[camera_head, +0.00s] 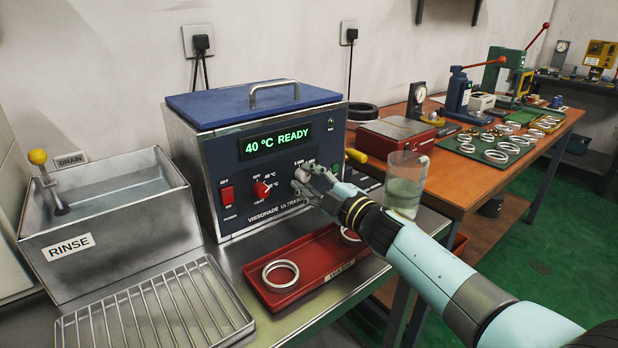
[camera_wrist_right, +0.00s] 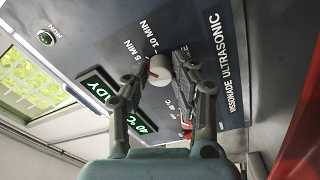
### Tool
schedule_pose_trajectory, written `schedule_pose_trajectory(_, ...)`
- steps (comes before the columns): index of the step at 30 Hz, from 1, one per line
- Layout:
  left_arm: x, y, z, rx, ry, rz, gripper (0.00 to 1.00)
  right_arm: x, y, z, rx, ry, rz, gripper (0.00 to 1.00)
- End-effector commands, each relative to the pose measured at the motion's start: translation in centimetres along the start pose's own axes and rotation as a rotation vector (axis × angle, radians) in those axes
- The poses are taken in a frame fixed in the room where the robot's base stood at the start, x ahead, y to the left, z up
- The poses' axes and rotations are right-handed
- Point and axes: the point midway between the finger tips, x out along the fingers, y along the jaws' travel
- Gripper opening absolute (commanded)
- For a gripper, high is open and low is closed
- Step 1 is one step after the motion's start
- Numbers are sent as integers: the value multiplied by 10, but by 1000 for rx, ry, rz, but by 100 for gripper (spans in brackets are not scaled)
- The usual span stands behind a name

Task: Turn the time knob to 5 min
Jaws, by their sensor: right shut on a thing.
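The ultrasonic cleaner (camera_head: 255,150) has a blue lid and a green display reading "40 °C READY". The fingers partly cover the knob in the head view. My left gripper is out of view.
A red heat knob (camera_head: 262,189) and red power switch (camera_head: 227,195) sit left of the gripper. Below is a red tray (camera_head: 310,262) with metal rings. A glass beaker (camera_head: 405,183) stands right, close to my right arm. A rinse basin (camera_head: 105,215) is left.

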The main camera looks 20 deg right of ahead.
Motion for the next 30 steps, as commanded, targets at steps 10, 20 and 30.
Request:
schedule_pose_trajectory(10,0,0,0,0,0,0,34,-1,-3,1,2,-3,-5,0)
schedule_pose_trajectory(20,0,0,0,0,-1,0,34,-1,-1,0,1,-1,-2,49)
schedule_pose_trajectory(30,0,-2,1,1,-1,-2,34,-27,-2,1,-2,-2,-4,49)
